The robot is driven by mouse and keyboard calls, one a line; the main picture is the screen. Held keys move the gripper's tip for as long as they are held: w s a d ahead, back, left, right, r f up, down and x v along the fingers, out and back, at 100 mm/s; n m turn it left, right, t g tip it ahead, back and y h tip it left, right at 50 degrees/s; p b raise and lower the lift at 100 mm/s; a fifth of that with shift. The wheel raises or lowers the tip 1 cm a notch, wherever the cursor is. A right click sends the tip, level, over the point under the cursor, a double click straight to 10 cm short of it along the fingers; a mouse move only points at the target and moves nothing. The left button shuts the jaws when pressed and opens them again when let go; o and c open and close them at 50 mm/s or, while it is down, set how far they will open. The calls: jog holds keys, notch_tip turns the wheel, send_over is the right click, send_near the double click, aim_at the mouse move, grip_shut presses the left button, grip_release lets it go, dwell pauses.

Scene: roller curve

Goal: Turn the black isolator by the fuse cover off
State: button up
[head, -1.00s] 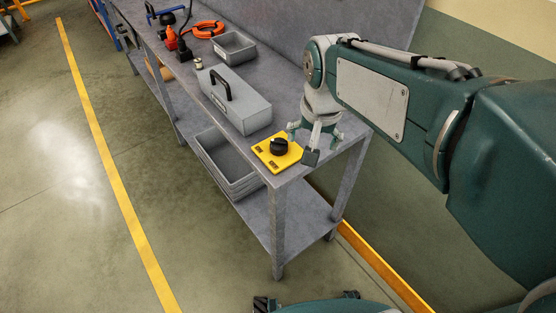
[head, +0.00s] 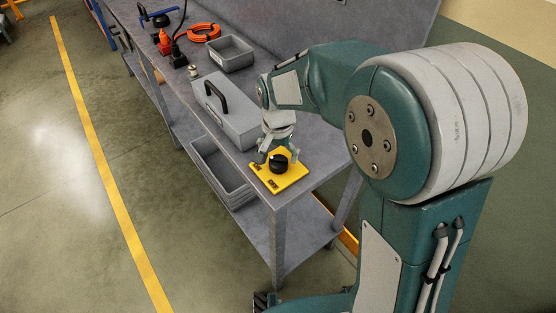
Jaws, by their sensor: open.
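The black isolator (head: 278,164) is a round knob on a yellow plate (head: 292,180) with dark markings, near the front end of the grey bench. A grey box with a black handle, perhaps the fuse cover (head: 236,123), stands just behind the plate. My gripper (head: 277,155) points down over the far side of the isolator, its open fingers close around or beside the knob. I cannot tell whether they touch it. Part of the fingers is hidden.
An open grey tray (head: 235,52) and a coiled orange cable (head: 202,33) lie farther back on the bench (head: 285,195). Grey bins (head: 212,165) sit on the lower shelf (head: 300,240). The floor left of the bench is clear.

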jog(key=shift+f, duration=1.4)
jog(key=c, duration=1.1)
